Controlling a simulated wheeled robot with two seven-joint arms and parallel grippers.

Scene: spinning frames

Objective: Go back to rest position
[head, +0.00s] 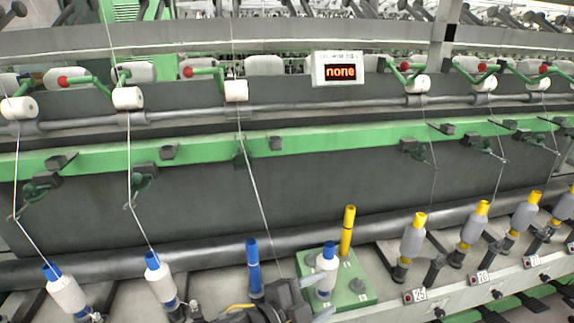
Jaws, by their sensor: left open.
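My left gripper (297,301) is low in the middle of the head view, dark and partly cut off by the bottom edge. It is open, close to the left side of a green block (356,287). A white bobbin with a blue top (327,268) stands upright on this block, just right of the gripper; I see nothing held. An empty yellow tube (347,231) stands at the back of the block. An empty blue tube (253,266) stands upright to the left of the gripper. My right gripper is not in view.
Blue-topped white bobbins (66,290) stand at the left and yellow-topped ones (411,240) at the right, with threads running up to white rolls (127,98). A green rail (330,138) spans the frame. A display (337,70) reads "none".

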